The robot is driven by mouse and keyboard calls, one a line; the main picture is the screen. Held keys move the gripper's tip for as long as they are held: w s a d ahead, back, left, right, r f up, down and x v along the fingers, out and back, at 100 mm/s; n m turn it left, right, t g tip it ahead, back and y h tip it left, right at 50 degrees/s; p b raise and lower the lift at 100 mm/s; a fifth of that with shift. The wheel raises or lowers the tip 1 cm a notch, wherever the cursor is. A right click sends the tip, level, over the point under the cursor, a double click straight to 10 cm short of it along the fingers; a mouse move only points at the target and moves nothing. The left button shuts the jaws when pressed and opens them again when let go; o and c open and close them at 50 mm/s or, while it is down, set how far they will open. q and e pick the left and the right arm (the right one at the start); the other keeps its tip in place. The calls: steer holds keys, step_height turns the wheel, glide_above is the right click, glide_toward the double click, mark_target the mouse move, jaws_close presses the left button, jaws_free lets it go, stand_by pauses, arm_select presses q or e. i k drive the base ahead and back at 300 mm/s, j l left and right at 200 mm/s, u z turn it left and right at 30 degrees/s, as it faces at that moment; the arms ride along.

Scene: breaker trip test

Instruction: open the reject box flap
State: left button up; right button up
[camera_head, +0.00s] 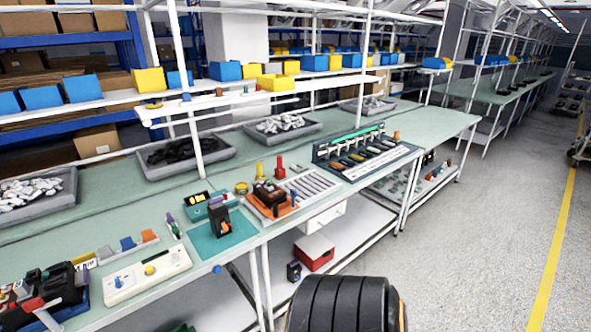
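A red box (314,255) with a pale top stands on the white lower shelf under the bench, near the middle of the picture. It looks like the reject box. Its top appears closed, but it is too small to make out a flap edge or handle. A small dark block (293,271) stands just left of it. Neither my left nor my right gripper shows in this view.
The green bench (110,190) carries a teal mat (205,243) with a dark device on it, an orange fixture (262,212), a white switch panel (148,275) and several grey trays. A white drawer (322,217) hangs under the bench.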

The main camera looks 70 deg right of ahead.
mark_target(315, 245)
steer(key=z, duration=2.65)
steer(key=i+l+u, duration=0.15)
steer(key=u, duration=0.65)
steer(key=i+l+u, duration=0.1)
steer(key=l, duration=0.3)
steer(key=i+l+u, duration=0.15)
steer(key=l, duration=0.25)
steer(key=i+l+u, duration=0.1)
steer(key=i+l, duration=0.15)
steer(key=l, duration=0.15)
steer(key=i+l+u, duration=0.1)
steer(key=l, duration=0.35)
steer(key=i+l+u, duration=0.1)
steer(key=l, duration=0.35)
steer(key=i+l+u, duration=0.15)
steer(key=l, duration=0.3)
